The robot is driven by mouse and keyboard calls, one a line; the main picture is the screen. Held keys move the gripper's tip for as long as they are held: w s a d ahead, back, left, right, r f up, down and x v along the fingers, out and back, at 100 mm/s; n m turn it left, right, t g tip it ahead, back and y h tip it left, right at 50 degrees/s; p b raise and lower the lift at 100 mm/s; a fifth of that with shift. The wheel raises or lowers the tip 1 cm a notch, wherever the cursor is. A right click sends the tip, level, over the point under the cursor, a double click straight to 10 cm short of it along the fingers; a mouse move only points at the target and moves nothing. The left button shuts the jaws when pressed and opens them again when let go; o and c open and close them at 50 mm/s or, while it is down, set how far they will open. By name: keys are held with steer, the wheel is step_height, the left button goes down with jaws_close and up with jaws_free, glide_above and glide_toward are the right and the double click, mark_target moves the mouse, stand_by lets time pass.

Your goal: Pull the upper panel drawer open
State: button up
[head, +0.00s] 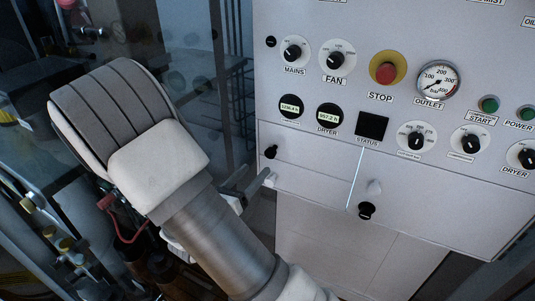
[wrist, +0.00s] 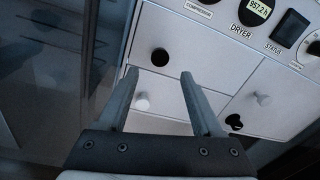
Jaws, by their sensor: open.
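The upper drawer (head: 312,158) is a flat white front at the lower left of the panel, and it looks flush with it. It bears a black knob (head: 270,152). In the wrist view the upper drawer (wrist: 195,50) has its black knob (wrist: 160,57) just beyond my fingertips, between their lines. Below it is the lower drawer (wrist: 172,91) with a white knob (wrist: 142,101), seen between my fingers. My gripper (wrist: 158,74) is open and empty. In the head view my gripper (head: 254,184) is near the lower drawer's white knob; contact cannot be told.
A wider white front (head: 430,205) to the right bears a white knob (head: 374,187) and a black knob (head: 366,210). Above are dials, gauges and a red stop button (head: 386,72). Dark glass and pipework stand left of the panel.

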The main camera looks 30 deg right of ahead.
mark_target(269, 154)
steer(key=p+x, duration=0.1)
steer(key=x, duration=0.7)
steer(key=shift+w, duration=0.15)
steer(key=shift+c, duration=0.2)
jaws_close()
stand_by(1.0)
